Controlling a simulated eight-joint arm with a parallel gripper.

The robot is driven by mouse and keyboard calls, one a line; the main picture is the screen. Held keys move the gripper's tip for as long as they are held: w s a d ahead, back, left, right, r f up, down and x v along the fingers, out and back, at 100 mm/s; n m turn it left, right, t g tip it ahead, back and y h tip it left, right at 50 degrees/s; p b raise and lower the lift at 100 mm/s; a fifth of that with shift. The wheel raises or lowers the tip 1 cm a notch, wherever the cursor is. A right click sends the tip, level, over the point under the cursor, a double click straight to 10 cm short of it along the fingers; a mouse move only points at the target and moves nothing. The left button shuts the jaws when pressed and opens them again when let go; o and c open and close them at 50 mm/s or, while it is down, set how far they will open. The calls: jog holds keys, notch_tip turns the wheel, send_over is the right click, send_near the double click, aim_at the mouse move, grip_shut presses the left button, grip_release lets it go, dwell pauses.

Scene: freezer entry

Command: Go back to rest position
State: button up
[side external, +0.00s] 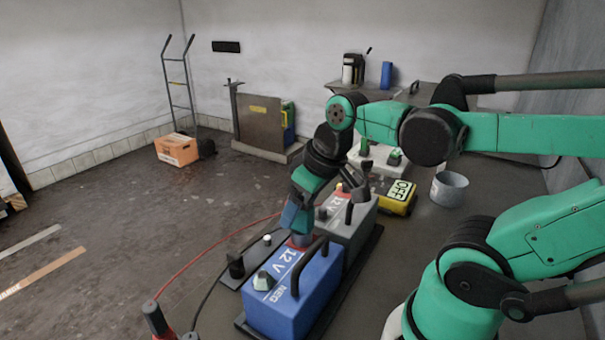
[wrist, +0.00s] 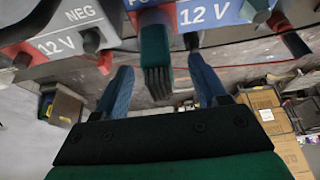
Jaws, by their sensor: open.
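My gripper (side external: 297,215) points down over the blue 12 V battery box (side external: 278,312) in the side external view. In the wrist view my gripper (wrist: 162,85) is open, with its two blue fingers spread. A dark green ribbed piece (wrist: 155,60) stands between the fingers, with a visible gap on both sides. A grey 12 V box (side external: 350,232) stands just behind the blue one. My arm comes in from the right, bent above the boxes.
A yellow box marked OFF (side external: 398,197) and a grey bucket (side external: 449,188) stand behind the batteries. A red cable (side external: 215,243) runs at the left. A cardboard box (side external: 177,149) and a hand truck (side external: 180,85) stand farther back. The floor at left is largely clear.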

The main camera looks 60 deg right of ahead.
jog(key=shift+w+f, duration=0.25)
jog(key=shift+f, duration=0.45)
notch_tip(320, 180, up, 7)
jog(key=shift+r, duration=0.1)
jog(key=w+d+r, duration=0.3)
jog(key=w+r, duration=0.5)
jog(key=w, duration=0.2)
jog(key=shift+w+d, duration=0.15)
jog(key=shift+d, duration=0.1)
jog(key=s+a+f+g, duration=0.1)
jog(key=s+f, duration=0.2)
jog(key=s+a+f+g, duration=0.1)
jog(key=s+f+g, duration=0.1)
jog(key=s+f, duration=0.1)
jog(key=s+a+f+g, duration=0.1)
jog(key=s+f, duration=0.2)
jog(key=s, duration=0.1)
jog(key=shift+a+f, duration=0.2)
jog(key=shift+s+f+g, duration=0.2)
jog(key=shift+f+g, duration=0.1)
jog(key=shift+f, duration=2.6)
